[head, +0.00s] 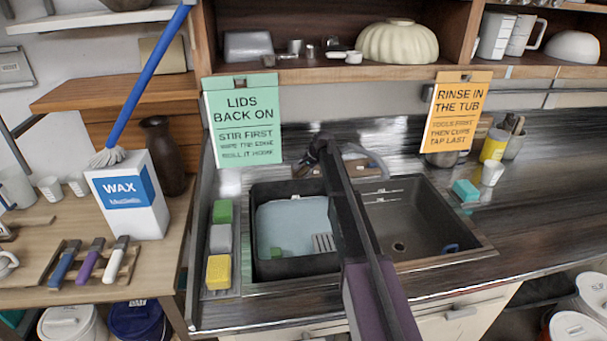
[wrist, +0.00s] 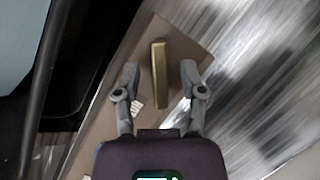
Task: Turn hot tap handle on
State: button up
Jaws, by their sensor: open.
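In the wrist view a brass-coloured bar (wrist: 160,75), which looks like a tap handle, stands between the fingers of my gripper (wrist: 160,74). The fingers are open, one on each side of it, with a visible gap on both sides. I cannot tell from its look whether it is the hot handle, or how far it is turned. In the head view the end of my arm with my gripper (head: 318,152) is behind the sink, at its back edge. My arm hides much of the tap area there. A grey curved piece, perhaps the spout, shows to the right (head: 372,160).
A black tub (head: 292,267) holding pale blue water sits in the left basin. The right basin (head: 400,235) is mostly empty. Sponges (head: 220,238) line the left. Two signs, green (head: 241,115) and orange (head: 457,112), hang behind. A shelf (head: 340,73) overhangs the back.

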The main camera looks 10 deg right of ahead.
grip_shut()
jog(key=shift+n, duration=0.3)
dwell(0.3)
jog(key=n+g+h+p, duration=0.1)
jog(key=n, duration=0.1)
jog(key=shift+a+n, duration=0.1)
jog(key=shift+n, duration=0.3)
jog(key=shift+n+g+h+p, duration=0.35)
jog(key=shift+n+h, duration=0.45)
jog(key=shift+n, duration=0.9)
